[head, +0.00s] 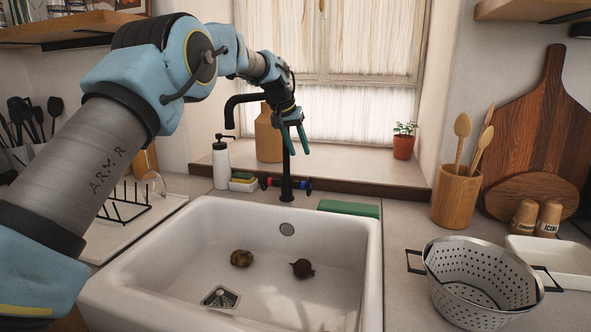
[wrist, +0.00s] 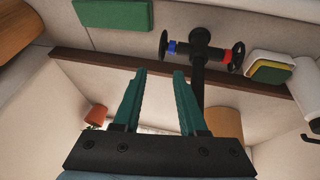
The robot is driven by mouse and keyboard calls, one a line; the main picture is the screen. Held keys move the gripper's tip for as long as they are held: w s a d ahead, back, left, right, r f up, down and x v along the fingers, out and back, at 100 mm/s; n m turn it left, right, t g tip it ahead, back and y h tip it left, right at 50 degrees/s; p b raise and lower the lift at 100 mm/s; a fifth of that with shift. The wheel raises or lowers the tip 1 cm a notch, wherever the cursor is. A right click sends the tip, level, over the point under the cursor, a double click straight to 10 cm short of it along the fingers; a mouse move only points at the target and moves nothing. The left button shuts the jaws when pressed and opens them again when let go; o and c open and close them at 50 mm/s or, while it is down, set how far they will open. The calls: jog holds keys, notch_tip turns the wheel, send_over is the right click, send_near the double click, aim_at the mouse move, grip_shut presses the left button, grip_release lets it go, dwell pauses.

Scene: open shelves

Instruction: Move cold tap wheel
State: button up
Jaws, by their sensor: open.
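The black tap (head: 286,172) stands behind the sink, with a small wheel on each side. The blue-marked cold wheel (head: 308,184) is on the tap's right in the head view. In the wrist view, which looks turned over, the cold wheel (wrist: 164,45) is left of the tap column and the red-marked wheel (wrist: 238,56) is right. My gripper (head: 295,142) is open and empty, with its green fingers pointing down, above the wheels and close to the tap column in the picture. In the wrist view my gripper (wrist: 160,74) has its fingertips short of the cold wheel, apart from it.
The white sink (head: 150,262) holds a potato (head: 242,258) and a dark beet-like vegetable (head: 302,268). A soap bottle (head: 221,163) and sponges (head: 243,182) stand left of the tap. A green block (head: 349,208) lies to its right. A metal colander (head: 480,275) stands right of the sink.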

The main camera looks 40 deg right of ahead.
jog(key=p, duration=0.4)
send_near(306, 186)
jog(key=d+f, duration=0.4)
jog(key=shift+d+f, duration=0.15)
jog(key=shift+f, duration=0.1)
grip_shut()
